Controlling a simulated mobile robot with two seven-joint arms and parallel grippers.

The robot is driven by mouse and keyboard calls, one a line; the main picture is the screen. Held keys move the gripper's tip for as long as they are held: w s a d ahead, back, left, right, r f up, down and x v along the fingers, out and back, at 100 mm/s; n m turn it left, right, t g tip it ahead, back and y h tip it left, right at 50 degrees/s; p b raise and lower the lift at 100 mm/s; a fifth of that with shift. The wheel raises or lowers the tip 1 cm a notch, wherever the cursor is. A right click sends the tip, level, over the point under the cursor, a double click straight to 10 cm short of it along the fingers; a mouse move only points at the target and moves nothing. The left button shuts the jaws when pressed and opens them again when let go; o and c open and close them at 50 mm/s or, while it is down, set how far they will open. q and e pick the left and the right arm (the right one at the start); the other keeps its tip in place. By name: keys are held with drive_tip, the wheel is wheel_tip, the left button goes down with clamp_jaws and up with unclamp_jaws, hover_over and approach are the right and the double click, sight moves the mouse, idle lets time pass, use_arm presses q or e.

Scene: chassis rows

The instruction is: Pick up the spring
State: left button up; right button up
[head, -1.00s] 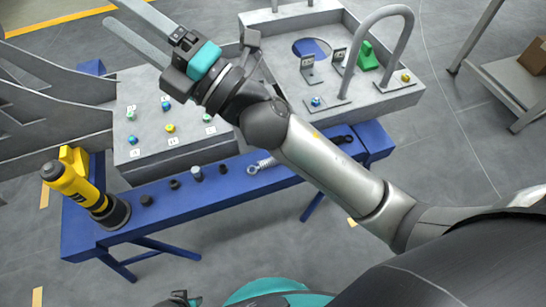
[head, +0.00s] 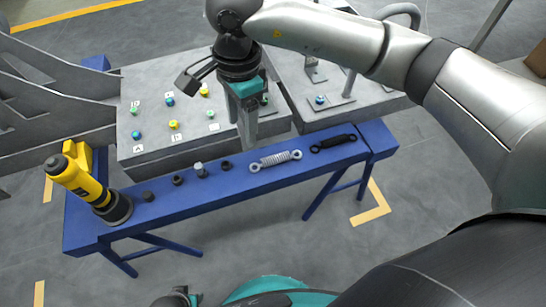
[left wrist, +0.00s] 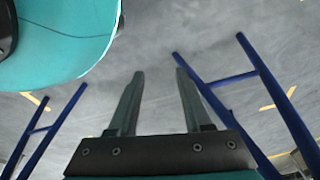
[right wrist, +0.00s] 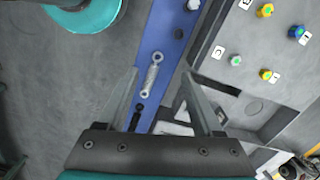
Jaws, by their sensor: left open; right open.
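A silver coil spring (head: 275,159) with a ring at each end lies on the blue bench. It also shows in the right wrist view (right wrist: 152,76), between and beyond the fingertips. A black spring-like part (head: 333,143) with end rings lies to its right, and in the right wrist view (right wrist: 136,118) it is nearer the left finger. My right gripper (head: 248,143) is open and empty, pointing down just behind and left of the silver spring, apart from it. My left gripper (left wrist: 159,74) is open and empty above the floor in the left wrist view.
The blue bench (head: 230,187) also bears several small dark fittings (head: 200,170) and a yellow-black power tool (head: 88,187) at its left end. Behind it stand grey chassis blocks with coloured bolts (head: 173,124). The floor in front is clear.

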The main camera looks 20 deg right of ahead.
drive_tip(key=d, duration=0.1)
drive_tip(key=b, duration=0.3)
approach(256, 168)
drive_tip(key=shift+a+f+h, duration=0.1)
drive_tip(key=shift+a+h, duration=0.3)
drive_tip(key=shift+a, duration=0.15)
drive_tip(key=shift+d+f+b, duration=0.2)
drive_tip(key=shift+f+b, duration=0.95)
drive_tip(key=shift+f, duration=2.15)
use_arm(q)
drive_tip(key=w+d+r, duration=0.1)
drive_tip(key=w+r, duration=0.1)
drive_tip(key=r, duration=0.3)
drive_tip(key=w+d+r+t, duration=0.1)
drive_tip(key=w+r, duration=0.2)
drive_tip(key=r, duration=0.2)
drive_tip(key=shift+w+d, duration=0.2)
drive_tip(key=shift+d, duration=0.2)
use_arm(e)
clamp_jaws()
